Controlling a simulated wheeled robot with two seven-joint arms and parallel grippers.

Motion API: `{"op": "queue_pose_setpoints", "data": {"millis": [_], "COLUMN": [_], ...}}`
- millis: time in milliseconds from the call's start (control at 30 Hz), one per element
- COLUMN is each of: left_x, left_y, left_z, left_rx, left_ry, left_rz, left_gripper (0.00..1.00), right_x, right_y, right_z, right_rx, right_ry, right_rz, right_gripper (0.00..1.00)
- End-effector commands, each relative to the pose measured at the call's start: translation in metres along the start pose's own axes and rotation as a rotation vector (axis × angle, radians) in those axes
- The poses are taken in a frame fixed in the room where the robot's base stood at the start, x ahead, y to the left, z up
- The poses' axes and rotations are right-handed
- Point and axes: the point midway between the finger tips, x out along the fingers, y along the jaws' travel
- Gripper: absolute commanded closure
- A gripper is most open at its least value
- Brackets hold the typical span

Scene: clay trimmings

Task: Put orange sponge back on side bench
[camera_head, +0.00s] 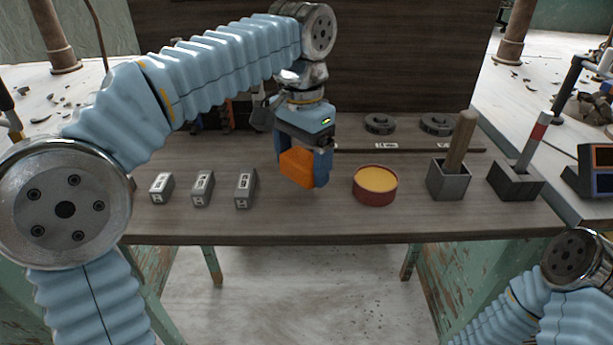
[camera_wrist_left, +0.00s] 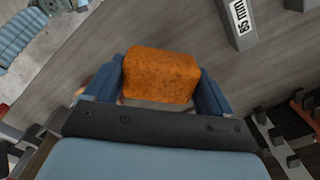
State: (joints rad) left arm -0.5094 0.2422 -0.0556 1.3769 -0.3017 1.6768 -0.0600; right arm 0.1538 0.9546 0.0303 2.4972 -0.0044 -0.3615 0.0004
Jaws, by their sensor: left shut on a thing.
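My left gripper (camera_head: 306,172) is shut on the orange sponge (camera_head: 296,163). It holds the sponge over the dark wooden bench (camera_head: 310,220), near the middle; I cannot tell if the sponge touches the top. In the left wrist view the orange sponge (camera_wrist_left: 160,76) sits between the two blue fingers of the left gripper (camera_wrist_left: 158,90). My right arm shows at the lower right, but its gripper is out of view. A second bench surface (camera_head: 563,175) is at the right; I cannot tell whether it is the side bench.
Several grey labelled blocks (camera_head: 202,188) stand left of the sponge. A red-brown tub with yellow content (camera_head: 375,186) stands just right of it. Grey holders (camera_head: 449,181) with upright handles are farther right. Dark round discs (camera_head: 379,123) lie behind. The bench front is clear.

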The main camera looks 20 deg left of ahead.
Motion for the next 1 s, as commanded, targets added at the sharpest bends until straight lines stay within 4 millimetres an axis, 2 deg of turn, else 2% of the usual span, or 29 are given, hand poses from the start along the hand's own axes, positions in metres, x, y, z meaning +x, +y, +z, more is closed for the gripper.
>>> {"op": "queue_pose_setpoints", "data": {"millis": [133, 300, 700, 733, 800, 1000], "left_x": [0.017, 0.04, 0.045, 0.044, 0.044, 0.044], "left_y": [0.001, 0.001, 0.001, 0.001, 0.001, 0.001], "left_z": [-0.01, -0.009, -0.009, -0.009, -0.009, -0.009], "left_rx": [0.0, 0.0, 0.0, 0.0, 0.0, 0.0], "left_ry": [-0.003, -0.001, 0.0, 0.001, 0.0, 0.001], "left_rz": [0.0, 0.0, 0.0, 0.0, 0.0, 0.0], "left_gripper": [0.45, 0.45, 0.45, 0.12, 0.01, 0.0], "right_x": [0.002, 0.006, 0.007, 0.007, 0.006, 0.006], "right_y": [0.001, 0.003, 0.003, 0.003, 0.003, 0.003], "right_z": [0.0, 0.0, 0.0, 0.0, 0.0, 0.0], "right_rx": [0.0, 0.001, 0.001, 0.001, 0.001, 0.001], "right_ry": [0.0, 0.001, 0.001, 0.001, 0.001, 0.001], "right_rz": [0.0, 0.001, 0.001, 0.001, 0.001, 0.001], "right_gripper": [0.57, 0.57, 0.57, 0.57, 0.57, 0.57]}}
